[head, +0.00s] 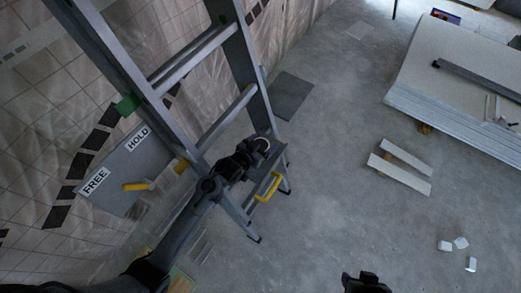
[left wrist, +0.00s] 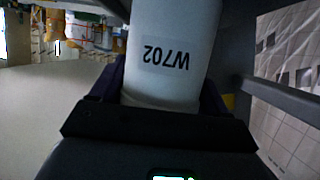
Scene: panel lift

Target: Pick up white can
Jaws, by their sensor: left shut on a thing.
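A white can (left wrist: 172,60) with the printed label W702, upside down in the picture, fills the upper middle of the left wrist view. My left gripper (left wrist: 160,98) is shut around its near end. In the head view my left gripper (head: 259,150) is beside the ladder, over a small grey platform with a yellow handle (head: 268,187). There only a small pale edge of the can (head: 264,145) shows; the gripper hides the rest. A dark part of my right arm or gripper (head: 364,284) shows at the bottom edge; its fingers cannot be made out.
A metal ladder (head: 125,75) stands close beside my left arm. A grey board marked FREE and HOLD (head: 118,172) has a yellow lever. A stack of panels (head: 455,75) lies at right, with two pale strips and several small white pieces nearby. The middle floor is clear.

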